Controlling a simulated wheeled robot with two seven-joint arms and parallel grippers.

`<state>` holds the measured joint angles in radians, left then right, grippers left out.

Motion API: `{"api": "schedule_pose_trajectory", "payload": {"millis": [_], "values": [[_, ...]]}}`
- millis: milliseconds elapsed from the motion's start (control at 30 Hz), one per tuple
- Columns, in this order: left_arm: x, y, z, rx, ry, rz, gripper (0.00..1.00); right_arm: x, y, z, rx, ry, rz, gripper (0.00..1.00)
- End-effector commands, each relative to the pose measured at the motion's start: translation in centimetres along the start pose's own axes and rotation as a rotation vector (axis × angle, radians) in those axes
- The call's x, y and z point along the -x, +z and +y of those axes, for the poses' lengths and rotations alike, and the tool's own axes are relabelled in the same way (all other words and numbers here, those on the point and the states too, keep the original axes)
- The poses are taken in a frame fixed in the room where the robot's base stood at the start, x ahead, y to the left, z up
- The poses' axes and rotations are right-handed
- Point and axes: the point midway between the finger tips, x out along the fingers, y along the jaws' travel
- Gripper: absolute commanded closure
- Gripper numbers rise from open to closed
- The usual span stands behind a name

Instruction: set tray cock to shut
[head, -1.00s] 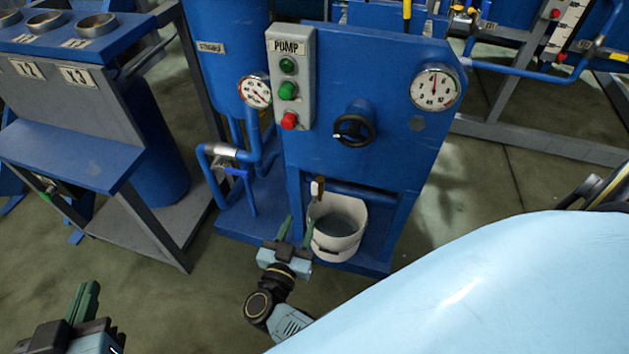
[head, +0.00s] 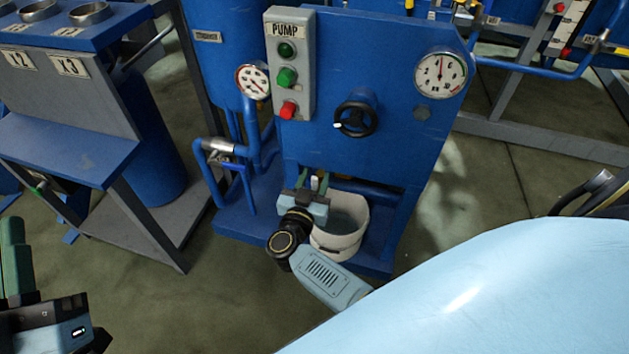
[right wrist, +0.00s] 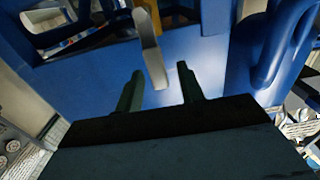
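The tray cock is most likely the small valve with a pale flat lever (head: 314,183) above the bucket, low in the pump panel's opening. My right gripper (head: 318,178) is in front of it and mostly hides it in the head view. In the right wrist view the pale lever (right wrist: 152,58) points down toward the gap between the two dark green fingers (right wrist: 159,85). The fingers are apart, and I see no clear contact with the lever. My left gripper (head: 14,258) is at the lower left edge, away from the panel, partly cut off.
A white bucket (head: 345,240) with liquid stands just under the valve. The blue pump panel (head: 385,150) carries a black handwheel (head: 355,120), a gauge (head: 441,75) and a button box (head: 305,55). A pipe with a blue-handled valve (head: 222,158) is to the left.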

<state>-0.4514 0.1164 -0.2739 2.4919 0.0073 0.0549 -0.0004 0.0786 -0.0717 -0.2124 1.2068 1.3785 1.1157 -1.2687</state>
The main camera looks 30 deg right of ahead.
Motion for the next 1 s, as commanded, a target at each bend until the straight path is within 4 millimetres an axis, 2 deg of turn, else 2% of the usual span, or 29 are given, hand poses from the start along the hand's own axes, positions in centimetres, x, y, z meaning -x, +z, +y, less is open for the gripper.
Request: {"api": "schedule_pose_trajectory", "payload": {"millis": [367, 667, 1000], "values": [[0.01, -0.36, 0.04, 0.001, 0.001, 0.028, 1.0, -0.52, -0.06, 0.02, -0.001, 0.0, 0.0, 0.62], [0.02, -0.32, 0.04, 0.0, 0.001, 0.027, 1.0, -0.48, -0.04, 0.01, -0.001, 0.0, 0.0, 1.0], [0.0, -0.32, 0.04, 0.001, 0.001, 0.024, 1.0, -0.48, -0.02, 0.14, -0.004, 0.002, 0.0, 1.0]]}}
